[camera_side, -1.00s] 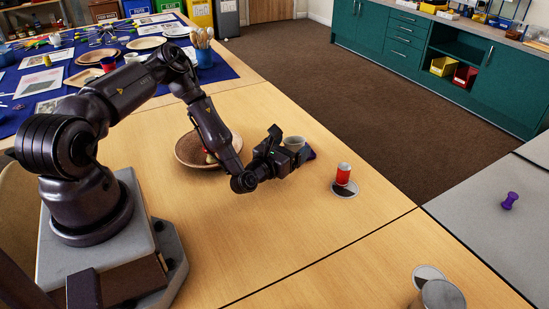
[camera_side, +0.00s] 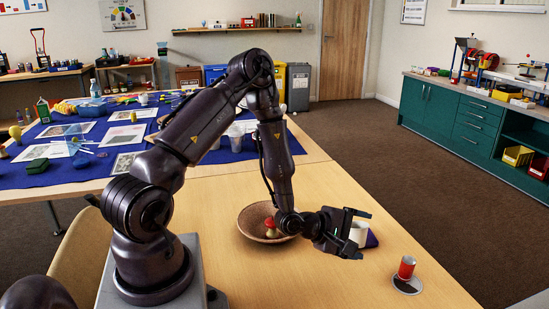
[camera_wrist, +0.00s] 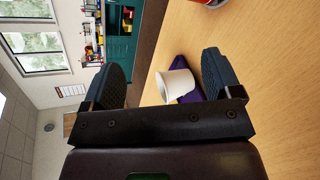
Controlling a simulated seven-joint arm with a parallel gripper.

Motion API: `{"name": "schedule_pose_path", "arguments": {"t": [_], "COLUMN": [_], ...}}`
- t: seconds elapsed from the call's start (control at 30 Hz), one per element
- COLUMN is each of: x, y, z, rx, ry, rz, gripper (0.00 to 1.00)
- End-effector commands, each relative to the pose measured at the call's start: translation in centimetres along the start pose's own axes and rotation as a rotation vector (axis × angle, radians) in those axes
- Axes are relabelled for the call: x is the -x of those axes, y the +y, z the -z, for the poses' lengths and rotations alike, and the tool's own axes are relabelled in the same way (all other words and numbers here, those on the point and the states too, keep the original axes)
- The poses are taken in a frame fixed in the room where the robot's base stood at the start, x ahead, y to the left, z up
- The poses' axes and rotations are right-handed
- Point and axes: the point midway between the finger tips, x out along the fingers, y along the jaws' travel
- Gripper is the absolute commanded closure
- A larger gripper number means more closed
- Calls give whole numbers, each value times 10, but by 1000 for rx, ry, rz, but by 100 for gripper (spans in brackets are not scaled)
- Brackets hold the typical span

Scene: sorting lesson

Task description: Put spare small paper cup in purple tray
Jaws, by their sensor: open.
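A white paper cup (camera_side: 358,234) is at the right of my gripper in the side view. It appears to stand on a purple tray (camera_side: 372,240), which shows as a small dark purple patch at its right. In the wrist view the cup (camera_wrist: 174,86) lies between the lines of the two fingers, beyond them, with the purple tray (camera_wrist: 181,64) against its base. My gripper (camera_side: 349,233) is low over the table, its fingers apart. In the wrist view my gripper (camera_wrist: 165,62) is open and empty. Whether it touches the cup is unclear.
A brown bowl (camera_side: 249,222) holding a red-topped object (camera_side: 270,228) is left of my gripper. A red can-like object (camera_side: 406,268) stands on a round coaster (camera_side: 408,287) at the right. A blue-covered table (camera_side: 60,170) is behind. Wood at the front is clear.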

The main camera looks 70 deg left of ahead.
Motion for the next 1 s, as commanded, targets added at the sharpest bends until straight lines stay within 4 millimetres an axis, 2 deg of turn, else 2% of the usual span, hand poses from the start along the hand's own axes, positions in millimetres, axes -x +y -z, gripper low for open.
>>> {"name": "schedule_pose_path", "arguments": {"t": [0.03,0.1,0.27,0.47,0.6,0.8,0.9,1.0], "x": [2,8,35,92,146,227,258,279], "y": [14,28,62,102,119,121,115,109], "z": [-10,-18,-40,-74,-100,-130,-139,-144], "rx": [-163,-369,-797,-1229,-1466,-1724,-1812,-1871], "ry": [4,21,54,61,17,-148,-246,-324], "rz": [51,132,297,480,592,701,724,735], "gripper": [16,16,16,16,16,16,16,16]}}
